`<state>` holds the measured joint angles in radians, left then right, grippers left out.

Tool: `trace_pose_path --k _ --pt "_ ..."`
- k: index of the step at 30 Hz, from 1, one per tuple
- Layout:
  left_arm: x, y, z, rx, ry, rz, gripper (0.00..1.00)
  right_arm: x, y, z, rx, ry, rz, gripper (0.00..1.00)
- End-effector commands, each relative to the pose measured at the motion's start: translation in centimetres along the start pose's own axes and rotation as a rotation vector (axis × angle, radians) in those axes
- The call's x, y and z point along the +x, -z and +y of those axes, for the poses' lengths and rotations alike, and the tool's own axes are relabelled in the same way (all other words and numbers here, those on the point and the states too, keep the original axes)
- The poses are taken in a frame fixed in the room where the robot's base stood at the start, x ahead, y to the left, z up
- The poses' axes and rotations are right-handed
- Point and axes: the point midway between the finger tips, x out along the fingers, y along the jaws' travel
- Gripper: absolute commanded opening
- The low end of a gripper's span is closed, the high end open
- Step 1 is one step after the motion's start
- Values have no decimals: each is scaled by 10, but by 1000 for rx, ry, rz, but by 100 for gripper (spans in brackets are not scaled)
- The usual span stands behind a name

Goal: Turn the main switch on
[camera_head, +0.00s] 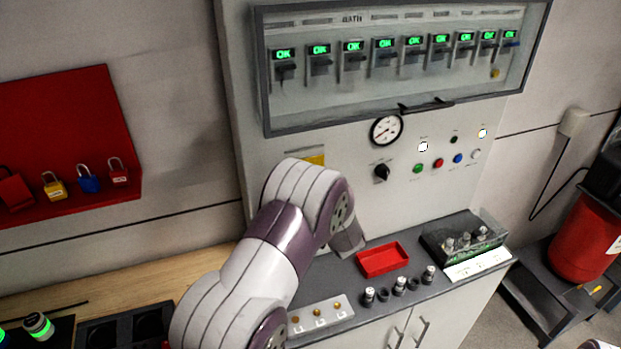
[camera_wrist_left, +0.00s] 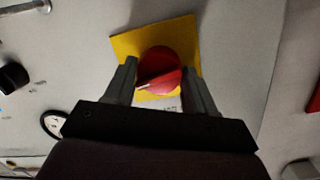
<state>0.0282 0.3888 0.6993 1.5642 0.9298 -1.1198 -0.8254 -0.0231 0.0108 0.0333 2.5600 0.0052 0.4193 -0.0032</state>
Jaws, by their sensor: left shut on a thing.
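The main switch is a red rotary knob (camera_wrist_left: 163,72) on a square yellow plate (camera_wrist_left: 133,45), seen in the left wrist view. A pale pointer line crosses the knob nearly sideways in that view, slightly slanted. My left gripper (camera_wrist_left: 161,74) is shut on the red knob, one finger on each side. In the head view only a corner of the yellow plate (camera_head: 315,159) shows; my left arm hides the knob and the gripper's fingertips. My right gripper is in neither view.
Above the switch is a glazed case (camera_head: 265,90) with several displays reading OK. A gauge (camera_head: 386,130), black selector (camera_head: 381,172) and buttons sit to the right. A red tray (camera_head: 383,260) and small parts occupy the ledge below. A red padlock board (camera_head: 60,130) hangs left.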

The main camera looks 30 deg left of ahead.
Motion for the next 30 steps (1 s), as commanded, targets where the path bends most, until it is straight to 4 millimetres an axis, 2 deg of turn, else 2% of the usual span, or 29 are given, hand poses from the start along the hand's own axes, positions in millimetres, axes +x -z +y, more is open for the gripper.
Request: trace_pose_path --k 10,27,28,30 --pt "0 0 0 143 14 -12 24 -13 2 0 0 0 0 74" --pt "0 0 0 172 19 -13 24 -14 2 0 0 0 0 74" --pt "0 0 0 172 19 -14 58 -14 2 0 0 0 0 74" --pt "0 0 0 172 19 -13 80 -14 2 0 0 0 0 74"
